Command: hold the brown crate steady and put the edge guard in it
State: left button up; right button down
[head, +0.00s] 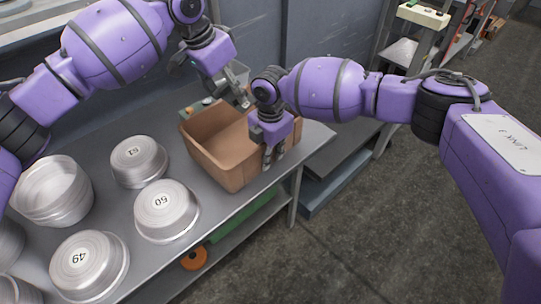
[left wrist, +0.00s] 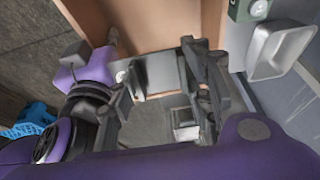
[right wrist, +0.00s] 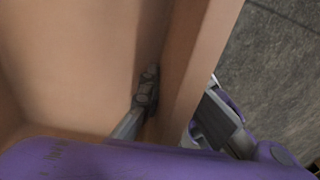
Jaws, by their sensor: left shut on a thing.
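The brown crate (head: 222,170) stands near the right end of the metal bench. My left gripper (head: 241,92) is above the crate's far side, shut on the grey edge guard (left wrist: 160,73), which shows between its fingers in the left wrist view. The fingers hide part of the guard. My right gripper (head: 273,158) is at the crate's near right wall. In the right wrist view, one finger (right wrist: 148,92) is inside the crate against the wall and the other is outside, so the wall (right wrist: 190,75) lies between them. The crate's floor is partly hidden by my right arm.
Several round metal pans, including one marked 50 (head: 166,210), stand on the bench left of the crate. A small green box (left wrist: 245,10) and a metal dish (left wrist: 278,50) lie beside the crate. An orange ring (head: 194,258) is on the lower shelf.

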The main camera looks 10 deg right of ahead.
pick_arm(q)
notch_tip(320, 180, down, 7)
dwell(0.8)
jog(key=o, duration=1.3)
jog(key=shift+c, duration=0.2)
jog(key=v, duration=1.2)
pick_arm(e)
jog(key=c, duration=1.9)
grip_release()
jog(key=shift+o, duration=0.2)
jog(key=shift+r, duration=0.1)
